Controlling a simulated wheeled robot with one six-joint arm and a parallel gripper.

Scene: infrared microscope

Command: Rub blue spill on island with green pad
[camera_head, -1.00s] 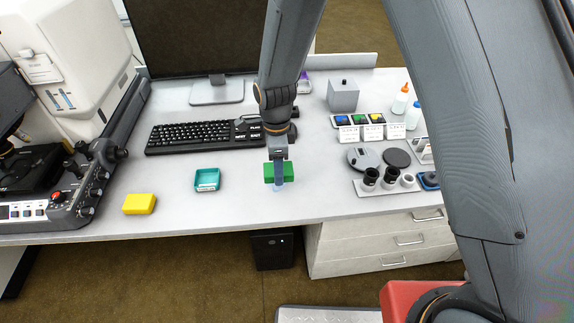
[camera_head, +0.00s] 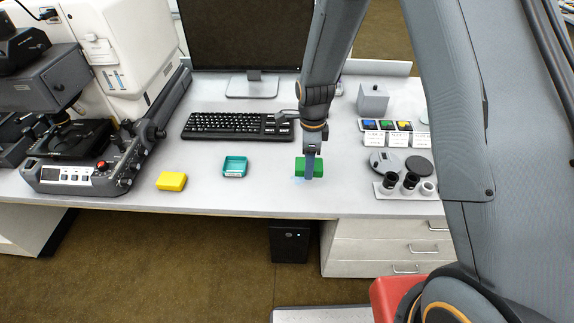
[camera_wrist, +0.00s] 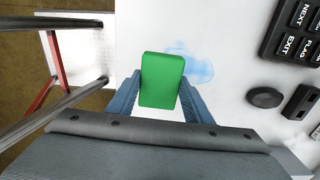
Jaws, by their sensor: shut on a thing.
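My gripper (camera_wrist: 160,95) is shut on the green pad (camera_wrist: 162,80), a bright green block held between its two blue-grey fingers. In the head view the pad (camera_head: 317,168) is low over the white island top (camera_head: 260,195), close to its front edge; I cannot tell if it touches the surface. The blue spill (camera_wrist: 195,70) is a pale, smeared patch beside the pad in the wrist view, partly hidden by it. In the head view the spill (camera_head: 297,179) shows only as a faint blue trace at the pad's left.
A teal tray (camera_head: 235,174) and a yellow block (camera_head: 171,181) lie to the left. The keyboard (camera_head: 230,126) is behind. An eyepiece rack (camera_head: 405,190) and colour samples (camera_head: 388,126) stand to the right. The microscope (camera_head: 90,165) fills the far left. Bare surface lies between tray and pad.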

